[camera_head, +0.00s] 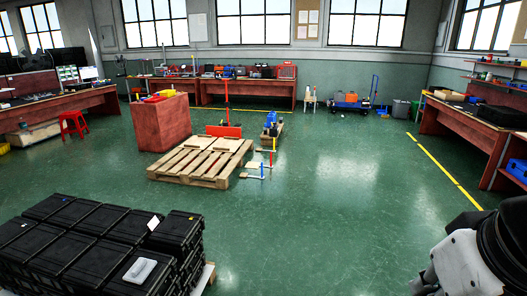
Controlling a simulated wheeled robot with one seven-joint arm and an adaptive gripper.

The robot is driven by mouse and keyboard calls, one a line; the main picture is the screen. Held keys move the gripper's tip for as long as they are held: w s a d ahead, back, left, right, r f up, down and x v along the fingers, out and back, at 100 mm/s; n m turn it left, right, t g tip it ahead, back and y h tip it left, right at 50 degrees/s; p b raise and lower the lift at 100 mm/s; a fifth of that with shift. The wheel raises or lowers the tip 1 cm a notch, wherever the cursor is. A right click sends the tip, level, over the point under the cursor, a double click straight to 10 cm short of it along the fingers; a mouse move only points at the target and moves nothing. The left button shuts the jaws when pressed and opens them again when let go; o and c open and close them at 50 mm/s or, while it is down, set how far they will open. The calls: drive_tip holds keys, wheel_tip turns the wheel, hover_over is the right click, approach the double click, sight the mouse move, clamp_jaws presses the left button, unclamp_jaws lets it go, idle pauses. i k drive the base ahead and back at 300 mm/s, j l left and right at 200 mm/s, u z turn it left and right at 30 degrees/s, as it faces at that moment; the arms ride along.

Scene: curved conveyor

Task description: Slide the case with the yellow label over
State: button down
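Several black cases stand packed together in a stack at the lower left. A small yellow mark shows on top of the case at the stack's back right (178,230), which looks like the case with the yellow label. The case left of it has a white label (153,222). A front case carries a pale grey-white piece (140,270) on its lid. Part of my arm, black and pale grey, shows at the lower right, well apart from the stack. I cannot make out my gripper's fingers in this view.
The cases appear to rest on a wooden pallet (208,277). Another wooden pallet (200,160) with boards lies farther back, beside a reddish box (161,122). Workbenches line the walls, including one at the right (456,125). The green floor (320,230) between stack and arm is clear.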

sight(179, 233)
drive_tip(key=i+l, duration=0.1)
drive_tip(key=i, duration=1.75)
drive_tip(key=i+u, duration=0.4)
drive_tip(key=i+l+u, duration=0.35)
drive_tip(key=i, duration=0.2)
drive_tip(key=i+l+u, duration=0.25)
drive_tip(key=i+u, duration=0.15)
drive_tip(key=i+l+u, duration=0.35)
drive_tip(key=i+l, duration=0.05)
drive_tip(key=l, duration=0.05)
